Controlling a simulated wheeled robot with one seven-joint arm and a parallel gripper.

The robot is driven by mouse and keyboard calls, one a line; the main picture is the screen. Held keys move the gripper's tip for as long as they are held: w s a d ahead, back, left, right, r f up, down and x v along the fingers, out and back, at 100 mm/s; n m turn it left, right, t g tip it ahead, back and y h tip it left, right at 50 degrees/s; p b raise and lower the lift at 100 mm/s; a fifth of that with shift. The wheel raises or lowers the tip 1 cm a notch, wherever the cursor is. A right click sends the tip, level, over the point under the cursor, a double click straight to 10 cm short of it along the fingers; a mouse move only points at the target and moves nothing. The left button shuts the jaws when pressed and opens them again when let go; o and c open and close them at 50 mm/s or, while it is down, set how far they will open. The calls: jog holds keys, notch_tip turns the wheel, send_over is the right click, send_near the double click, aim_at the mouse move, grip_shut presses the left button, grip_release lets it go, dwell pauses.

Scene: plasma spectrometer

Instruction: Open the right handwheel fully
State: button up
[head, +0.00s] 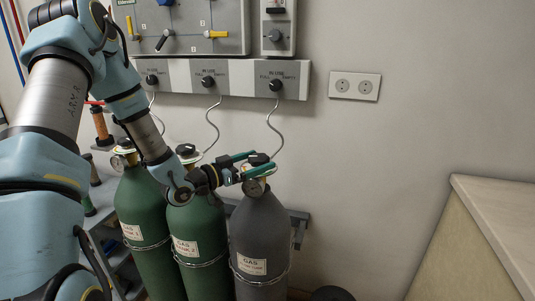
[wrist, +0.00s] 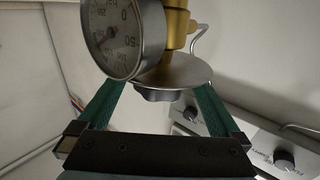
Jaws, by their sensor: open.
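The right gas tank (head: 260,235) is a grey cylinder with a gauge and a valve on top. Its dark handwheel (head: 259,158) sits at the very top, partly hidden by my gripper (head: 264,161). In the wrist view the black knurled handwheel (wrist: 157,95) shows below a round metal disc (wrist: 178,72), with the gauge (wrist: 122,38) and brass valve body (wrist: 176,28) above. My gripper's two green fingers are open, one on each side of the handwheel. Gaps show between the fingers and the wheel; I cannot tell how deep the wheel sits between the tips.
Two green gas tanks (head: 188,245) stand close on the left, under my arm. A wall panel with black knobs (head: 208,82) hangs behind, with thin hoses running down to the tanks. A counter (head: 500,225) stands at the right, with free space between it and the grey tank.

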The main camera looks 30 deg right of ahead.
aim_at(266, 158)
jog(key=shift+w+d+p, duration=0.2)
jog(key=shift+d, duration=0.75)
jog(key=shift+w+d+p, duration=0.15)
jog(key=shift+d+p, duration=0.05)
jog(key=shift+d, duration=0.7)
jog(key=shift+c, duration=0.4)
jog(key=c, duration=1.2)
jog(key=shift+c, duration=0.2)
